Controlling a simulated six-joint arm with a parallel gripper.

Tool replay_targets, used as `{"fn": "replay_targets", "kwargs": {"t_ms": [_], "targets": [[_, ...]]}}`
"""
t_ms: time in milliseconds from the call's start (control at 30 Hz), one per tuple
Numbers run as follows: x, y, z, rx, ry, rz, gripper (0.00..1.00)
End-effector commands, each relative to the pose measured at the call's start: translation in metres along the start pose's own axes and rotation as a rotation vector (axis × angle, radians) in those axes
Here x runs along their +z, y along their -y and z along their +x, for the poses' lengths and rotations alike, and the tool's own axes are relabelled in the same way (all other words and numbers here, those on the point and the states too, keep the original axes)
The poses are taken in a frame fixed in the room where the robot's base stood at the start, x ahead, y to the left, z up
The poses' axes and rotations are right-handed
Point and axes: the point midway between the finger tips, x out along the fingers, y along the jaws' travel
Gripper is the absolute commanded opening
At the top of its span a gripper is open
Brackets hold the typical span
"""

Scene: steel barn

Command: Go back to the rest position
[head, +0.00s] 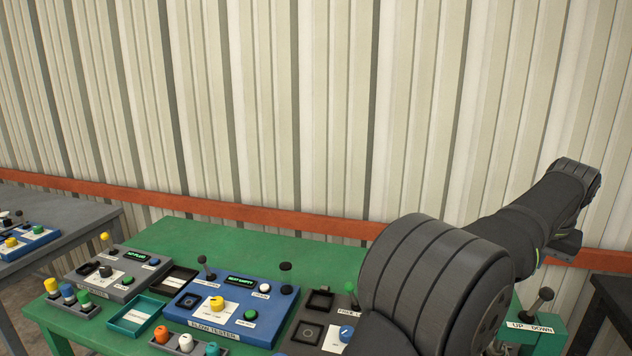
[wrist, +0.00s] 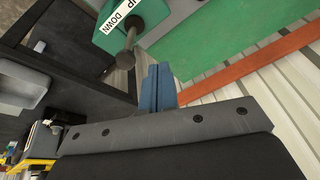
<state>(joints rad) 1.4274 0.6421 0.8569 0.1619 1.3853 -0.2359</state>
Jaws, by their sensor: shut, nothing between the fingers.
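My gripper (wrist: 160,86) shows in the wrist view as two blue fingers pressed together, with nothing between them. It hangs in free air beyond the green table's (wrist: 224,48) edge, near the UP/DOWN lever box (wrist: 138,20). In the head view my dark arm reaches from the lower right towards the corrugated wall, and the fingers cannot be made out there. The lever box (head: 541,327) stands at the right end of the green table (head: 225,240), its lever upright, partly behind my arm.
A blue tester panel (head: 262,311) with a yellow knob, a grey panel (head: 112,278) and trays cover the table. My arm hides part of a dark panel (head: 318,334). An orange rail (head: 265,216) crosses the wall. Other tables stand left (head: 82,215) and right (head: 612,300).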

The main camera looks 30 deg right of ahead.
Motion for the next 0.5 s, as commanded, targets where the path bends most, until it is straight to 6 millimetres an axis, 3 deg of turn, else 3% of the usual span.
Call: {"fn": "replay_targets", "kwargs": {"t_ms": [233,500], "targets": [[-0.002,-0.031,0.014,0.0,-0.001,0.003,0.0],[0.001,-0.03,0.023,0.0,-0.002,0.001,0.0]]}}
